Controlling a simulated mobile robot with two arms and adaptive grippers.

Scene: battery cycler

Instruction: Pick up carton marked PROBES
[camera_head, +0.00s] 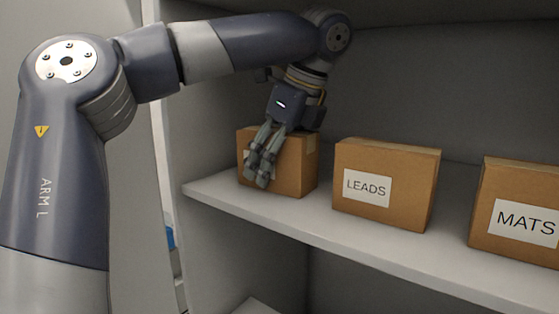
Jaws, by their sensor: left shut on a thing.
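A brown carton (296,171) sits at the left end of the shelf. Its front label is mostly hidden behind my left gripper's fingers, so I cannot read PROBES on it. My left gripper (261,178) comes down over this carton from above, with its fingers at the carton's front face, and it is shut on the carton. The carton looks to be resting on or just at the shelf surface. My right gripper is not in view.
A carton marked LEADS (400,190) stands right of the held carton with a small gap. A carton marked MATS (487,225) stands further right, cut off by the picture edge. The white shelf (330,227) has a side wall (195,130) close on the left.

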